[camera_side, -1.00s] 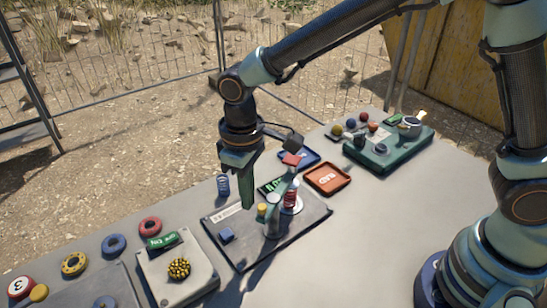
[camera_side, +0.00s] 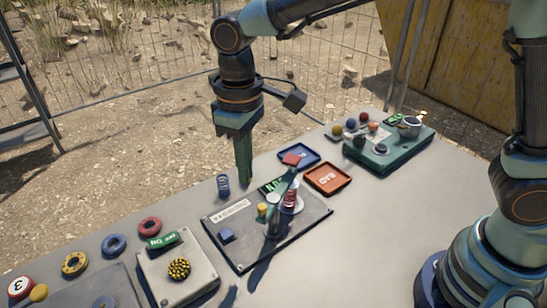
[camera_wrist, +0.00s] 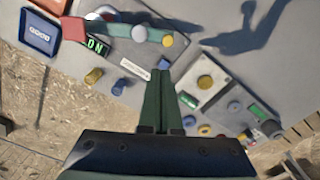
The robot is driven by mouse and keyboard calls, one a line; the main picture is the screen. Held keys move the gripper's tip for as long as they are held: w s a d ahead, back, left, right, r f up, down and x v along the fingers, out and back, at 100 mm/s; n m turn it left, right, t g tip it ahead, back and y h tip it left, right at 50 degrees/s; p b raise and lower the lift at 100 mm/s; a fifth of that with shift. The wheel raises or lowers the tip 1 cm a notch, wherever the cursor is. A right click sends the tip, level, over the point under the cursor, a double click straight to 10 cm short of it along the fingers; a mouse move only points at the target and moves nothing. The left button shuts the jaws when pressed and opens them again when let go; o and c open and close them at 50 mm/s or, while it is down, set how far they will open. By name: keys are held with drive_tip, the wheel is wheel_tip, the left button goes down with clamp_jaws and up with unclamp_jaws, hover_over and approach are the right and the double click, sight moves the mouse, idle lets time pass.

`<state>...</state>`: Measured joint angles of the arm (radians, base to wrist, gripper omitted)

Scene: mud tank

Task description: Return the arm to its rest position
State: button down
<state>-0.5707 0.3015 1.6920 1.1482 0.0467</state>
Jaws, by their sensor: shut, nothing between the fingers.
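My gripper (camera_side: 244,180) hangs fingers down in the side view, with its green fingers together and nothing between them. In the wrist view my gripper's fingers (camera_wrist: 161,78) also lie side by side, pointing toward the plate. The arm is raised and reaches out from the right.
An orange tray (camera_side: 327,178), a blue tray (camera_side: 312,155) and a green box (camera_side: 385,153) stand behind. A grey box with a spiky yellow knob (camera_side: 179,269) is at front left.

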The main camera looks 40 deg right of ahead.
drive_tip(key=shift+r, duration=0.1)
drive_tip(key=s+d+r+m+t, duration=0.2)
drive_tip(key=d, duration=0.5)
drive_tip(key=s+d+r+m+t, duration=0.1)
drive_tip(key=s+d+r+m, duration=0.1)
drive_tip(key=d, duration=0.6)
drive_tip(key=s+d+r+m+t, duration=0.2)
drive_tip(key=s+d, duration=0.1)
drive_tip(key=d, duration=0.5)
drive_tip(key=shift+s+t, duration=0.15)
drive_tip(key=shift+t, duration=0.15)
